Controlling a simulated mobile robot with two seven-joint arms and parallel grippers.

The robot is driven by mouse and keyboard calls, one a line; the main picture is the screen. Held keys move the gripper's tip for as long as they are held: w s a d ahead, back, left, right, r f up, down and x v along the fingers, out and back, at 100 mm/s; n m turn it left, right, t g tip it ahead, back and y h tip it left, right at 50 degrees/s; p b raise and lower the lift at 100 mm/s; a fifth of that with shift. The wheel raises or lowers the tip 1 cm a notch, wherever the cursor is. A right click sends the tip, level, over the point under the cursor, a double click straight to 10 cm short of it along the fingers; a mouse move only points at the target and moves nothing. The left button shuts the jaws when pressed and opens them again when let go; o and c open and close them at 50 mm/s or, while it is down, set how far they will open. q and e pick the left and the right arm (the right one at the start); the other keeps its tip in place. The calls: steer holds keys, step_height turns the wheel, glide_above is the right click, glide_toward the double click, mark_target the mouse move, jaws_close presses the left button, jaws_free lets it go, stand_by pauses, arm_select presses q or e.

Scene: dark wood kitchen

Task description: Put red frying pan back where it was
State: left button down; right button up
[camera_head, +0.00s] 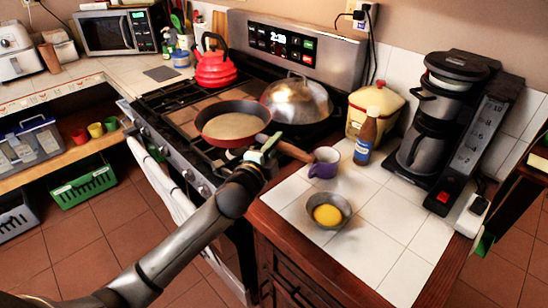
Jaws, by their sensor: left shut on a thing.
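The red frying pan (232,127) has a dark rim, a beige inside and a brown handle (294,152) pointing right. It is level over the front of the stove (180,100). I cannot tell whether it rests on the grate or hangs just above it. My left gripper (266,149) is shut on the pan near where the handle meets the body, and it hides part of that joint. My right gripper is not in view.
A pan with a domed metal lid (297,98) sits right behind the red pan, and a red kettle (213,66) stands at the back left burner. A purple mug (325,163), bottle (365,138) and small bowl (343,206) stand on the right counter.

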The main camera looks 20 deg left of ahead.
arm_select(q)
steer(key=shift+w+a+f+b, duration=0.35)
steer(key=shift+w+f, duration=0.5)
steer(key=shift+f, duration=0.65)
steer(key=shift+w+a+f+b, duration=0.3)
steer(key=shift+w+f, duration=0.6)
steer(key=shift+f, duration=0.55)
steer(key=shift+w+a+f+b, duration=0.35)
steer(key=shift+w+f, duration=0.5)
steer(key=shift+f, duration=0.65)
steer(key=c, duration=1.1)
jaws_free()
steer(key=shift+f, duration=0.2)
steer(key=o, duration=0.3)
steer(key=shift+s, duration=0.15)
steer(key=s, duration=1.1)
steer(key=shift+s+r, duration=0.4)
